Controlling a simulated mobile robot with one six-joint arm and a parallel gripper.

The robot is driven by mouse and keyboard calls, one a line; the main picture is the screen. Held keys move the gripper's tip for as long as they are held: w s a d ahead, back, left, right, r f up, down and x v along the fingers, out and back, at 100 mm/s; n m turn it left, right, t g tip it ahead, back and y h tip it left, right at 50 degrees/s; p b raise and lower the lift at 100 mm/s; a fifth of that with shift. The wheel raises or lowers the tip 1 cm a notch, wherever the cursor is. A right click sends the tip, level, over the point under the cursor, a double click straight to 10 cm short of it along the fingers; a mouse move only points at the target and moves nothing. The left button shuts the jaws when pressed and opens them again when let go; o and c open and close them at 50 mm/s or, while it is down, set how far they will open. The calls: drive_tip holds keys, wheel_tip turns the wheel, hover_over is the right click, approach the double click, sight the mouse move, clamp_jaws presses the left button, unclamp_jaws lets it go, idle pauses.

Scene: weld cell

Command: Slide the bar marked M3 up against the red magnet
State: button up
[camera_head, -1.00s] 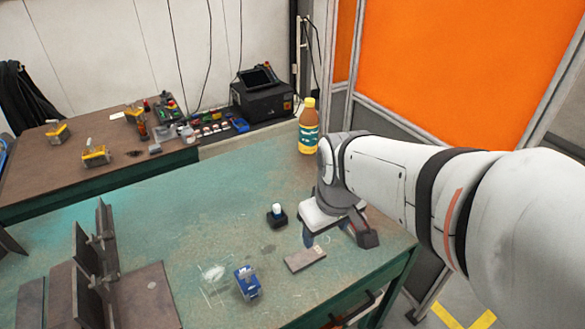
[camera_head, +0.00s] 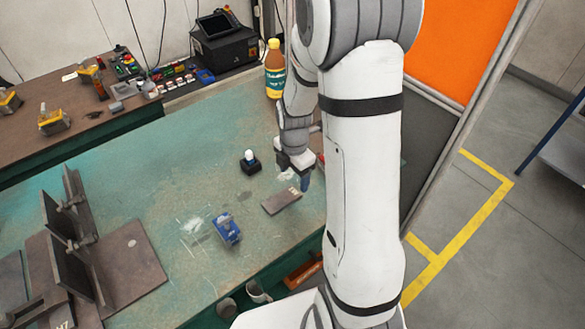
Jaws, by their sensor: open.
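A flat grey bar (camera_head: 281,201) lies on the green table near its right side, with a small pale mark at its right end that is too small to read. My gripper (camera_head: 297,176) points down just behind the bar's right end, open and with nothing seen between its fingers. One blue fingertip shows close to the bar; whether it touches cannot be told. My arm hides part of the table to the right.
A blue box (camera_head: 227,230) stands left of the bar, and a small black holder with a white top (camera_head: 250,163) behind it. A bottle (camera_head: 274,70) stands at the back. Steel plates (camera_head: 125,262) fill the left front. Table between is clear.

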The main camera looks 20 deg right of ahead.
sight(295, 191)
wheel_tip(295, 191, down, 6)
drive_tip(key=shift+f, duration=0.15)
drive_tip(key=shift+c, duration=0.5)
clamp_jaws()
idle(0.4)
drive_tip(key=shift+d, duration=0.15)
drive_tip(key=shift+w+d, duration=0.2)
drive_tip(key=shift+d, duration=0.35)
drive_tip(key=shift+w+d, duration=0.2)
drive_tip(key=shift+d, duration=0.35)
drive_tip(key=shift+w+d, duration=0.2)
drive_tip(key=shift+d, duration=0.45)
drive_tip(key=shift+w+d, duration=0.2)
drive_tip(key=shift+d, duration=0.4)
